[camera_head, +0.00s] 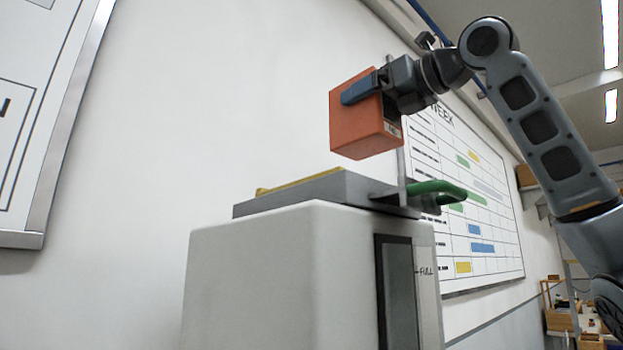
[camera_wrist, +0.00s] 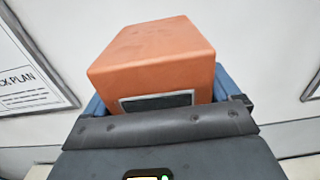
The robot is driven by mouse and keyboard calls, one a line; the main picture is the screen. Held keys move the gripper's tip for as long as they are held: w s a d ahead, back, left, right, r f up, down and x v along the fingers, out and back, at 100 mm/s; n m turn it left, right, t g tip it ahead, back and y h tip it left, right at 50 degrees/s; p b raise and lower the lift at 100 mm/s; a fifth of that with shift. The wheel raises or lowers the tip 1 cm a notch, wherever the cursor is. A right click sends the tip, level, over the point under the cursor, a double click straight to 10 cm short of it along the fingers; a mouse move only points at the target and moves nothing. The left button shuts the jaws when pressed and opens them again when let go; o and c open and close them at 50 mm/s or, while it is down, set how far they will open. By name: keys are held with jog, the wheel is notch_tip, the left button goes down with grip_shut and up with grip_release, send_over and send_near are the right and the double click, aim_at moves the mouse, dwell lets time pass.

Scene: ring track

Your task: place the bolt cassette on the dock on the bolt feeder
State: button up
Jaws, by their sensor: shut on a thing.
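The bolt cassette (camera_head: 358,125) is an orange box with a small white label near its lower edge. My gripper (camera_head: 362,88) is shut on it, with a blue finger along its side. In the wrist view the cassette (camera_wrist: 155,60) sits between the blue fingers, a dark, light-framed panel facing me. The cassette is in the air, slightly tilted, above the feeder and apart from it. The bolt feeder (camera_head: 270,270) is a pale cabinet. On its top is the dock (camera_head: 320,192), a grey plate with a yellow strip along its far edge. The dock's upper face is mostly hidden at this low angle.
A green handle (camera_head: 436,190) sticks out at the dock's right, beside a thin upright metal plate (camera_head: 401,165). A white wall with a schedule board (camera_head: 480,215) stands behind. Another framed board (camera_head: 35,120) hangs at left. Shelves and a bench (camera_head: 585,320) are far right.

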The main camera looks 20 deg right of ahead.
jog(key=shift+s+a+f+p, duration=0.4)
jog(key=shift+s+a+f, duration=0.15)
jog(key=shift+a+f, duration=1.2)
jog(key=shift+s+a+f+p, duration=0.35)
jog(key=shift+s+a+f, duration=0.15)
jog(key=shift+a+f, duration=1.2)
jog(key=shift+s+a+f+p, duration=0.4)
jog(key=shift+s+a+f, duration=0.15)
jog(key=shift+a+f, duration=1.2)
jog(key=shift+f, duration=0.1)
jog(key=o, duration=1.4)
jog(key=b+v, duration=0.3)
jog(key=v, duration=0.9)
jog(key=shift+b, duration=0.35)
